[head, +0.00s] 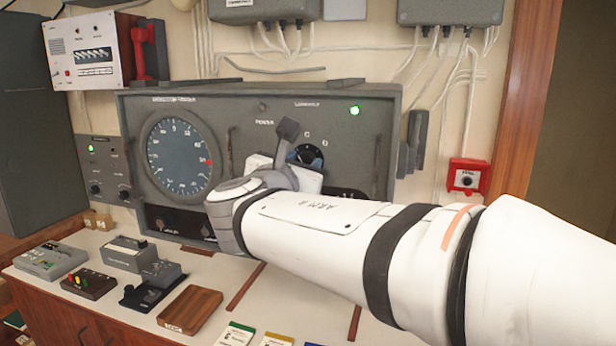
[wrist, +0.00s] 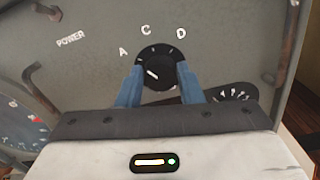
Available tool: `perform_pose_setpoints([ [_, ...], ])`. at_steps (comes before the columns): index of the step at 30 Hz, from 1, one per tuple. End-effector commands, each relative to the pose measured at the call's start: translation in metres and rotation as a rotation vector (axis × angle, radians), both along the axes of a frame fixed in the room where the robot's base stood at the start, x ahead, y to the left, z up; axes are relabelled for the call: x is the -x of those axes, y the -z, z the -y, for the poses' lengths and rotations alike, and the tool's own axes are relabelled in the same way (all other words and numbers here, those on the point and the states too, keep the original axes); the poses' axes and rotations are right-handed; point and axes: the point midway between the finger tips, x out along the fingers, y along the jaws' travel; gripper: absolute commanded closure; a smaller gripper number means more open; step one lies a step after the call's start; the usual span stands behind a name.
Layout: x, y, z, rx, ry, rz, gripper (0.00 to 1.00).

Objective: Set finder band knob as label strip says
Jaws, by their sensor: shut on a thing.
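The black round finder band knob (wrist: 160,56) sits on the grey panel in the wrist view, with the letters A, C and D around its upper side. A short white line on its face lies left of centre, on the side nearer A than D. The knob also shows partly in the head view (head: 311,152), behind my wrist. My gripper (wrist: 159,76) has its two blue fingers on either side of the knob, shut on it. I cannot make out a label strip naming a band.
A large round dial (head: 180,153) is left of the knob, and a green lamp (head: 354,110) is above right. Dark handles flank the panel. A red box (head: 468,177) is on the wall.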

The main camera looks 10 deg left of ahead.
Motion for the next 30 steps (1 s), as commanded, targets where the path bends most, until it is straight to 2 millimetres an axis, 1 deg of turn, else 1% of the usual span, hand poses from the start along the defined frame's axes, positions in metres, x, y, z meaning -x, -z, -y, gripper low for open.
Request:
perform_pose_setpoints([
  [1,0.0001,0.0072,0.0001,-0.04,-0.001,0.004,0.89],
  [9,-0.0002,0.0076,0.001,-0.269,0.0,0.02,0.89],
  [15,-0.0005,0.0065,0.0017,-0.41,0.001,0.029,0.89],
  [21,-0.0006,0.0051,0.0022,-0.509,0.001,0.035,0.89],
  [30,-0.0009,0.0032,0.0027,-0.569,0.003,0.039,0.89],
])
